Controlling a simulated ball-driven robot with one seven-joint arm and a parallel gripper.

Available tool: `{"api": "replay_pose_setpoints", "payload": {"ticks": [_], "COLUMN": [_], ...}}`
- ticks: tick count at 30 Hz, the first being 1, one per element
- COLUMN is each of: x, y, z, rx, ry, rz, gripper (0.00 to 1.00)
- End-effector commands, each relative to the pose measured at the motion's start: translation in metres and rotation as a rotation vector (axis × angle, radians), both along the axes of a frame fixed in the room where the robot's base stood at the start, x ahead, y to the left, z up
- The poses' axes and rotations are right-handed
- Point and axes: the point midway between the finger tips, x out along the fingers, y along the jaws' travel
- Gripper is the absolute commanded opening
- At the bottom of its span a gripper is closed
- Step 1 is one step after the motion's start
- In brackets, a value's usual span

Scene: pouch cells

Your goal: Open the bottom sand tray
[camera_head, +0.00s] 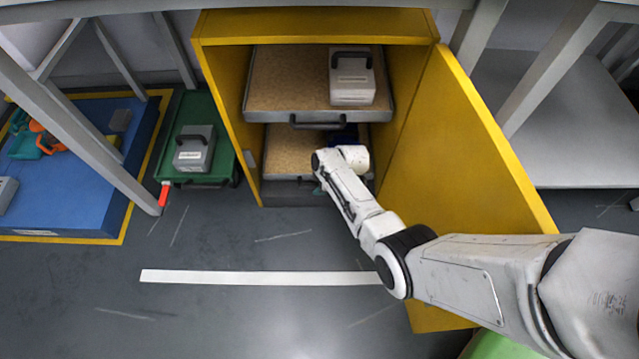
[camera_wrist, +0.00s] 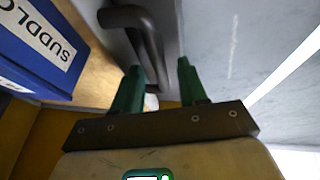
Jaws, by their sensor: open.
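The bottom sand tray (camera_head: 285,194) sits low in the yellow cabinet (camera_head: 228,110), its sand surface partly hidden by my arm. Its dark bar handle (camera_wrist: 148,32) shows in the wrist view, in front of the grey tray front. My gripper (camera_wrist: 159,68) is open, with its green fingers pointing at the handle. One end of the handle bar appears between the fingertips; I cannot tell whether they touch it. In the head view the gripper is mostly hidden behind my wrist. A blue labelled block (camera_wrist: 40,42) lies on the tray's sand.
The upper tray (camera_head: 262,92) holds a grey handled block (camera_head: 352,78). The yellow door (camera_head: 455,170) stands open on the right, beside my arm. A green cart (camera_head: 218,140) with a grey block stands left of the cabinet. The floor in front is clear, with a white stripe (camera_head: 260,277).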

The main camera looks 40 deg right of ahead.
Motion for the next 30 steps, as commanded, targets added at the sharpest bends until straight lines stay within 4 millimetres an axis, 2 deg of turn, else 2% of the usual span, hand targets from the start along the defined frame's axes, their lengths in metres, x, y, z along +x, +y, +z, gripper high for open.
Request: {"api": "replay_pose_setpoints", "payload": {"ticks": [2,15,30], "x": [-0.0001,-0.0003,-0.0009], "y": [0.0,-0.0001,0.0003], "z": [0.0002,0.0002,0.0003], "rx": [0.0,0.0,0.0], "ry": [0.0,0.0,0.0], "rz": [0.0,0.0,0.0], "gripper": [0.42,0.0,0.0]}}
